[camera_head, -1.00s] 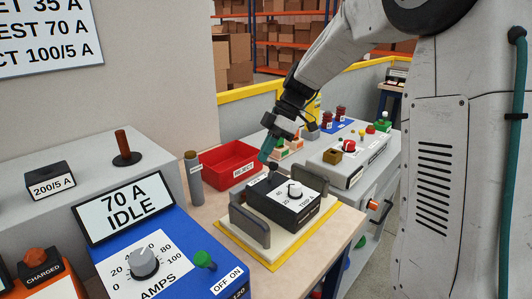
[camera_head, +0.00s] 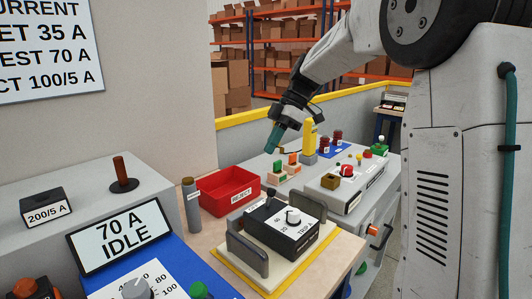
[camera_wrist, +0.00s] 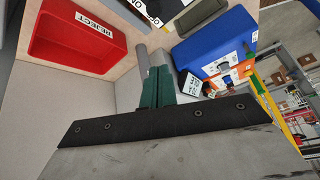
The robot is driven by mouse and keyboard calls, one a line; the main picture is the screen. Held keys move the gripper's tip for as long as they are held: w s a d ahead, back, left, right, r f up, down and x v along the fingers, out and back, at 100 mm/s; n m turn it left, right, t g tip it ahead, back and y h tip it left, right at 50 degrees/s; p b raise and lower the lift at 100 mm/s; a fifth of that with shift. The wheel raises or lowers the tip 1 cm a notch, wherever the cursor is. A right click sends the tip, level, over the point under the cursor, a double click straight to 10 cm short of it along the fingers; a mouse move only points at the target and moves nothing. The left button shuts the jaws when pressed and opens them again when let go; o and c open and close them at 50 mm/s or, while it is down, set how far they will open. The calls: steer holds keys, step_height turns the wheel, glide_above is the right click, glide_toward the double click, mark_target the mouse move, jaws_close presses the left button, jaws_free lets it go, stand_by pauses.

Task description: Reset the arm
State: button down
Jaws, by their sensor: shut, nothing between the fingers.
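My gripper (camera_head: 272,146) is at the end of my arm, raised in the air above the bench and behind the black relay box. Its teal fingers are shut with nothing between them. In the wrist view the teal fingers (camera_wrist: 154,88) lie together, pointing past the red bin. The black relay box (camera_head: 287,226) with a white dial and a small black lever sits on a cream base between two grey brackets. My gripper is apart from it.
The red REJECT bin (camera_head: 230,191) stands behind the relay box. A blue test set (camera_head: 160,266) reads "70 A IDLE". A grey cylinder (camera_head: 191,205) stands between them. A grey control box (camera_head: 344,185) is at right. Small coloured blocks and a yellow bottle (camera_head: 309,135) stand behind.

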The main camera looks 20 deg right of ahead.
stand_by(0.5)
steer(key=s+a+f+m+t+h, duration=0.1)
steer(key=s+f+m+h, duration=0.2)
steer(key=s+m, duration=0.5)
steer(key=s+a+f+m+t+h, duration=0.1)
steer(key=s+m, duration=0.8)
steer(key=s, duration=1.6)
step_height(320, 180, down, 3)
steer(key=shift+a+r+h, duration=0.15)
steer(key=shift+a+h, duration=0.55)
steer(key=shift+h, duration=0.5)
steer(key=shift+s, duration=0.1)
